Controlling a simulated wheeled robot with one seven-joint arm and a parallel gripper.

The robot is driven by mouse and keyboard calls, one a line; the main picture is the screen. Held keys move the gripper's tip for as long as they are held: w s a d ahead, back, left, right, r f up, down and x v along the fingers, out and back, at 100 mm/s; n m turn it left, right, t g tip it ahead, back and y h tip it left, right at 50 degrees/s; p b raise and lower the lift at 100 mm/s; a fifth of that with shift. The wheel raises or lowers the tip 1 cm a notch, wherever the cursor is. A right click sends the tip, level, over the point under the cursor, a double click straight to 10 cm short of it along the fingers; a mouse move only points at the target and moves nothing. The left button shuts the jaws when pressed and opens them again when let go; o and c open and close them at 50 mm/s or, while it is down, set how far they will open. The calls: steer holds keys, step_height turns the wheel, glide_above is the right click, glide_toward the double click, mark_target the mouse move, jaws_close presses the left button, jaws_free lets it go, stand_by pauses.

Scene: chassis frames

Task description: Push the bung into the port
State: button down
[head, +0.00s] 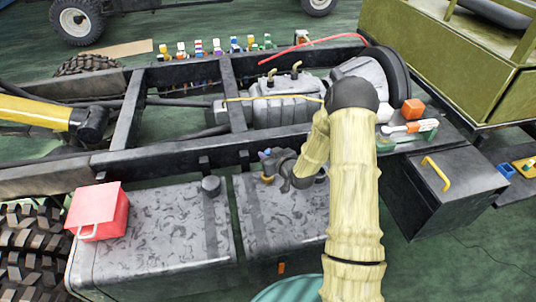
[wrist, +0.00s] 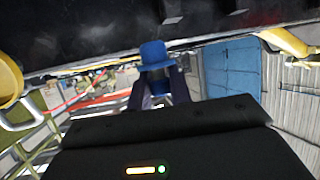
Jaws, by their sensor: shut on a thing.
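My gripper (head: 272,163) is over the right-hand grey tank, close to the dark frame rail. In the wrist view my gripper (wrist: 158,85) is shut on a blue bung (wrist: 154,53). The bung has a wide flange and a narrower body between the two fingers. Its flanged end points away from my palm, close below a dark surface (wrist: 90,35); I cannot tell whether they touch. In the head view only a small bluish bit of the bung (head: 264,154) shows by the fingers. I cannot make out the port in either view.
The right-hand tank (head: 255,213) and left-hand tank (head: 150,235) lie below the rail (head: 180,152). A red box (head: 96,212) sits on the left tank. A black box with a yellow handle (head: 436,172) stands further right.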

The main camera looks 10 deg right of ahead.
steer(key=shift+f+b, duration=2.15)
steer(key=shift+f, duration=0.75)
steer(key=shift+s+a, duration=0.1)
steer(key=shift+a, duration=0.05)
steer(key=shift+b, duration=0.3)
steer(key=shift+f+b, duration=1.3)
steer(key=shift+f, duration=0.25)
steer(key=c, duration=1.2)
jaws_free()
steer(key=shift+r, duration=0.1)
steer(key=p+v, duration=0.1)
steer(key=v, duration=1.6)
